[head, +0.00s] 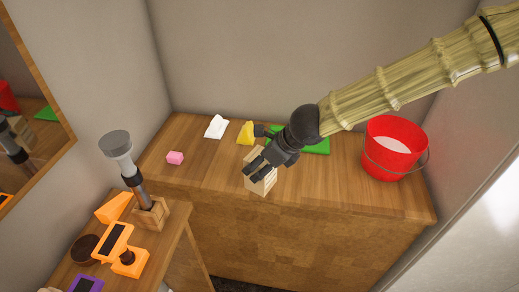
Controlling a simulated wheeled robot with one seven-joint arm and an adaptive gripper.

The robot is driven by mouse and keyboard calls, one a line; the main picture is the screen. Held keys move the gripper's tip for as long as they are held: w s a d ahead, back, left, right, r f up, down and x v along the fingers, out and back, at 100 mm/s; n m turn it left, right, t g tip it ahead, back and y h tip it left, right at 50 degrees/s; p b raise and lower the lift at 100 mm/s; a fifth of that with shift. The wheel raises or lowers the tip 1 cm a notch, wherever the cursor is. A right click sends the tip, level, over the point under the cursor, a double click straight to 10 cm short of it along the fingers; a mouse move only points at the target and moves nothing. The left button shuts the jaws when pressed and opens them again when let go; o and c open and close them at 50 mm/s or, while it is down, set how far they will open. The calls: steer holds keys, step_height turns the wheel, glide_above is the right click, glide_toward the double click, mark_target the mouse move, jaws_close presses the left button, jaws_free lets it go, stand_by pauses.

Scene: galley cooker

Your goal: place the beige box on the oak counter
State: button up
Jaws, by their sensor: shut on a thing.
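The beige box (262,182) is at the front edge of the oak counter (215,165), near its middle. My gripper (262,166) reaches down from the upper right and is shut on the upper part of the box. The fingers hide part of the box's top. I cannot tell whether the box's bottom touches the counter or is just above it.
A red bucket (393,150) stands at the right. A lower side table (178,228) holds orange tools (118,243).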

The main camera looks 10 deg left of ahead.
steer(key=shift+w+a+f+p, duration=0.2)
steer(key=shift+w+f+p, duration=0.4)
steer(key=shift+w, duration=0.65)
steer(key=shift+w+a+f+p, duration=0.3)
steer(key=shift+w+f, duration=0.5)
steer(key=shift+w, duration=0.4)
steer(key=shift+w+a+f+p, duration=0.15)
steer(key=shift+w+f+p, duration=0.5)
steer(key=shift+w, duration=0.6)
steer(key=shift+f, duration=0.1)
steer(key=o, duration=1.1)
steer(key=shift+o, duration=0.2)
steer(key=v, duration=1.2)
steer(key=shift+a, duration=0.1)
